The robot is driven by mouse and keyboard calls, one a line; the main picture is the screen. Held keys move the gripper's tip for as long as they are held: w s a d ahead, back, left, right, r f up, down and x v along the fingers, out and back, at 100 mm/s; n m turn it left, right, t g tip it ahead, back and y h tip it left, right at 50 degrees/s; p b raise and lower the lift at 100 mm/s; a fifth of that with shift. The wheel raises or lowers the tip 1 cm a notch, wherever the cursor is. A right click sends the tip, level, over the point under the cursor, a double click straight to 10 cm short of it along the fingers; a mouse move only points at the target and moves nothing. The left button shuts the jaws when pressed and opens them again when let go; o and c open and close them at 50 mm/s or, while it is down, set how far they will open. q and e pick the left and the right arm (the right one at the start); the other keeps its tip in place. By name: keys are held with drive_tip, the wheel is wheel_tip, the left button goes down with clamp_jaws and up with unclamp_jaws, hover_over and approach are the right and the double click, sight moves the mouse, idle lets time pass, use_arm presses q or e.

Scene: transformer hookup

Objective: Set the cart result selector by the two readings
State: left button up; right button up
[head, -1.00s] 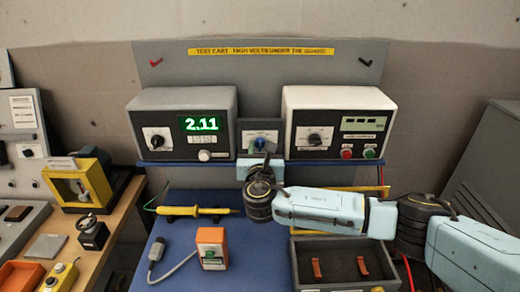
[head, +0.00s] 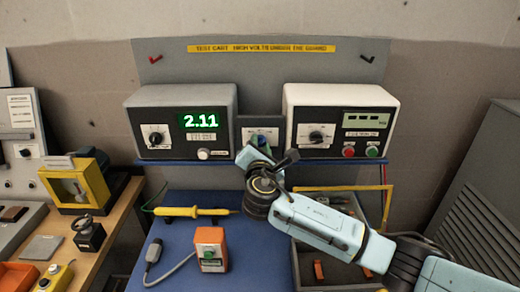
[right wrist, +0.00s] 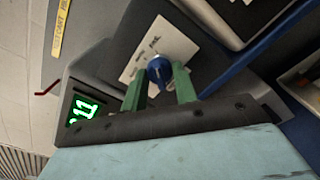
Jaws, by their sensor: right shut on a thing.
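The cart result selector is a blue knob (right wrist: 159,68) on a pale plate (right wrist: 150,45), between the two meters. My right gripper (right wrist: 159,80) has its green fingers on both sides of the knob, shut on it. In the head view my right gripper (head: 262,142) mostly covers the knob. The left grey meter (head: 180,123) shows a green 2.11 on its display (head: 199,121). The right white meter (head: 340,121) has a pale green display (head: 369,119) whose reading is too small to make out. My left gripper is not in view.
A yellow probe (head: 195,212) and an orange box (head: 210,250) lie on the blue cart top (head: 185,275). A grey tray (head: 300,275) sits under my right arm. A wooden bench (head: 105,235) with a yellow-framed box (head: 78,185) stands at left.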

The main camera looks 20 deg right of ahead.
drive_tip(key=shift+m, duration=0.5)
drive_tip(key=o, duration=1)
drive_tip(key=shift+c, duration=0.2)
drive_tip(key=b+v, duration=0.1)
drive_tip(key=v, duration=1.2)
drive_tip(key=shift+s, duration=0.2)
